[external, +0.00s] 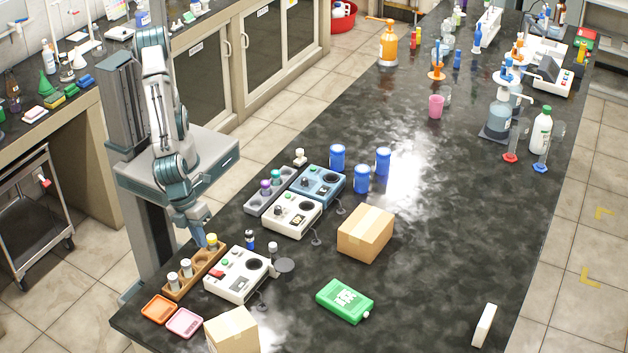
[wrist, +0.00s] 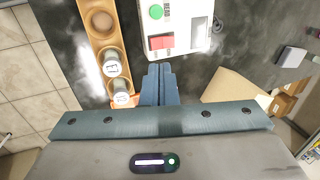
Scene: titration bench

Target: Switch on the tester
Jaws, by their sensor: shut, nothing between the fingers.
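A white tester (external: 237,273) with a red rocker switch (external: 217,274), a green button and a dark round well stands near the front left of the bench. In the wrist view its near end (wrist: 198,32) shows at the top, with the red switch (wrist: 161,43) below the green button (wrist: 156,11). My gripper (wrist: 160,68) is shut and empty, its tips appearing just below the red switch in that view. In the external view my gripper (external: 206,241) is beyond the wooden vial rack. I cannot tell its height above the bench.
The wooden rack (external: 180,288) with capped vials lies close left of the tester. Orange and pink trays (external: 184,322) and a cardboard box (external: 232,332) are in front. Another white device (external: 292,214) and a blue one (external: 318,184) stand farther back.

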